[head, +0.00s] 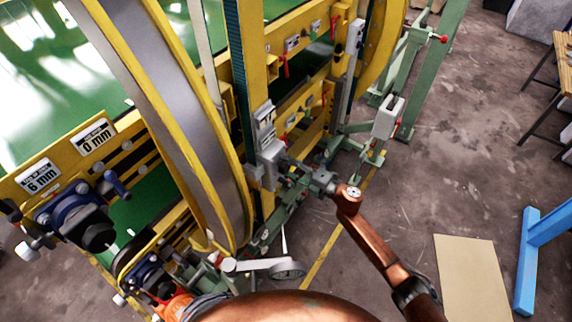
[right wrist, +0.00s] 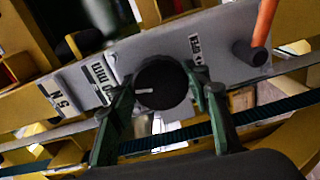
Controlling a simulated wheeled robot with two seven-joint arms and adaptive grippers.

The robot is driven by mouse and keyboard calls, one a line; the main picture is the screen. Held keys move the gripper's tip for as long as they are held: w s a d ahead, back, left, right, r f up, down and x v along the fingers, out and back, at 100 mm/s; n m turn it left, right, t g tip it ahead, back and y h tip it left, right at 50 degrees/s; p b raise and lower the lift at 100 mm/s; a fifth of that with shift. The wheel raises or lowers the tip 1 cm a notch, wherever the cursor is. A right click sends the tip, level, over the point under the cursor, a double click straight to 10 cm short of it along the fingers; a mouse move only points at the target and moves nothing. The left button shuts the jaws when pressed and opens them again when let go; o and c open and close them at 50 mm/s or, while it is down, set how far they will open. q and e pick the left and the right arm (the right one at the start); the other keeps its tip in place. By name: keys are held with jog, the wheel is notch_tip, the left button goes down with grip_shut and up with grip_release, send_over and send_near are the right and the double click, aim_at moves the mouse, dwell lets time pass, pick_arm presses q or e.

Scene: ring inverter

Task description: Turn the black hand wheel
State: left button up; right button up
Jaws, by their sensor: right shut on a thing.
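The black hand wheel (right wrist: 160,84) is a round black knob with a short white mark, set on a grey labelled plate in the right wrist view. My right gripper (right wrist: 166,93) has its two green fingers on either side of the wheel and is shut on it. In the head view my right gripper (head: 287,163) reaches from the copper arm to the grey box on the yellow frame; the wheel is hidden there. My left gripper is not in view.
The grey plate (right wrist: 215,50) carries printed labels and a dark post with an orange rod at its right. In the head view a large yellow-rimmed ring (head: 175,95) stands left of my arm. A grey crank wheel (head: 288,270) sits below.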

jog(key=shift+m, duration=0.3)
jog(key=o, duration=1.2)
jog(key=v, duration=1.2)
jog(key=shift+w+f, duration=0.1)
